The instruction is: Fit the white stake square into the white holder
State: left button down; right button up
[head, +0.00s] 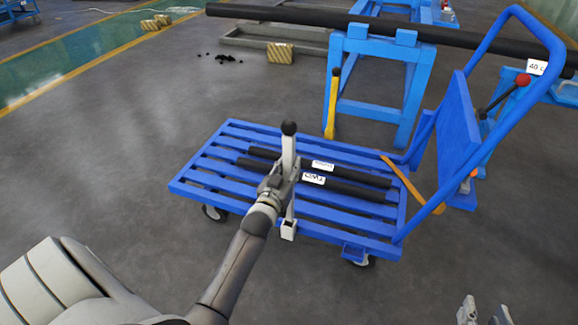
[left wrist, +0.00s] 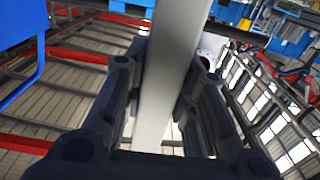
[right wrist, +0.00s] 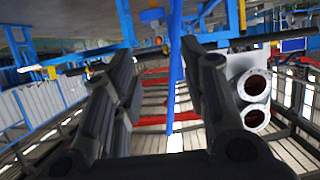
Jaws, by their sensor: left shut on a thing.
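The white stake square (head: 288,152) is a pale upright bar with a black ball at its top. It stands nearly upright over the front edge of the blue cart. My left gripper (head: 281,184) is shut on its middle; in the left wrist view the pale bar (left wrist: 172,65) runs between the fingers. The white holder (head: 288,230) is a small white block at the cart's front edge, in line below the stake. My gripper and wrist hide part of the stake, and I cannot tell whether its lower end is inside the holder. My right gripper (head: 484,314) is open and empty at bottom right.
The blue slatted cart (head: 225,168) carries two black rods (head: 345,190) with white labels. Its tall blue handle (head: 545,35) rises at right. A blue stand (head: 372,90) with a long black pipe is behind. The floor left of the cart is clear.

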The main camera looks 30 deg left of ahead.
pick_arm(q)
jog(key=shift+f+b, duration=0.45)
jog(key=shift+f, duration=0.2)
pick_arm(e)
jog(key=shift+w+a+r+t+y, duration=0.15)
jog(key=shift+w+r+t, duration=0.1)
jog(key=shift+r+t, duration=0.35)
jog(key=shift+w+a+r+t+y, duration=0.1)
jog(key=shift+w+a+r+t, duration=0.15)
jog(key=shift+r, duration=0.55)
jog(key=shift+w+a+r+t+y, duration=0.15)
jog(key=shift+w+r+t, duration=0.1)
jog(key=shift+r+t, duration=0.35)
jog(key=shift+r, duration=0.1)
jog(key=shift+d+f+g, duration=0.1)
jog(key=shift+f+g, duration=0.15)
jog(key=shift+s+d+f+g+h, duration=0.15)
jog(key=shift+f+g, duration=0.15)
jog(key=shift+f, duration=0.15)
jog(key=shift+s+d+f+g+h, duration=0.1)
jog(key=shift+s+f+g+h, duration=0.05)
jog(key=shift+f+g, duration=0.2)
pick_arm(q)
jog(key=shift+p, duration=0.3)
pick_arm(e)
jog(key=shift+f, duration=0.1)
